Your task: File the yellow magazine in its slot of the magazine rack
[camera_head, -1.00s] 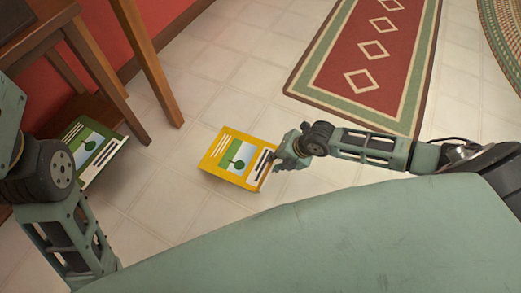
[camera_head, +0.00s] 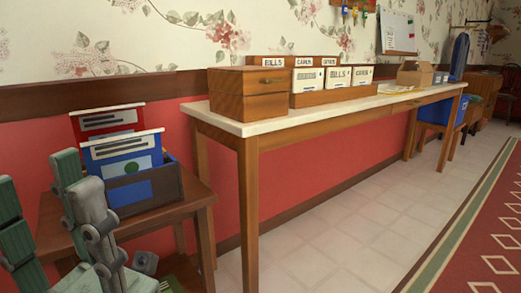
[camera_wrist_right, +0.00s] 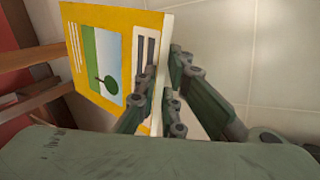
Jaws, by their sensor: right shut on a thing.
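The yellow magazine (camera_wrist_right: 98,50) shows in the right wrist view, tilted, with its cover picture facing the camera. My right gripper (camera_wrist_right: 160,72) is shut on its edge near the dark bars; it is out of the head view. The magazine rack (camera_head: 148,190) stands on a small wooden table at the left of the head view. A blue magazine (camera_head: 122,156) stands in its front part and a red magazine (camera_head: 105,121) behind it. The rack's inside is mostly hidden. My left gripper (camera_head: 42,170) has its fingers apart, in front of the rack's left side, and looks empty.
The small wooden table (camera_head: 190,203) has a lower shelf with a bit of something green. A long white-topped table (camera_head: 235,122) with wooden boxes stands to its right along the red wall. Tiled floor (camera_head: 330,240) lies open before it, with a red rug (camera_head: 480,245) at right.

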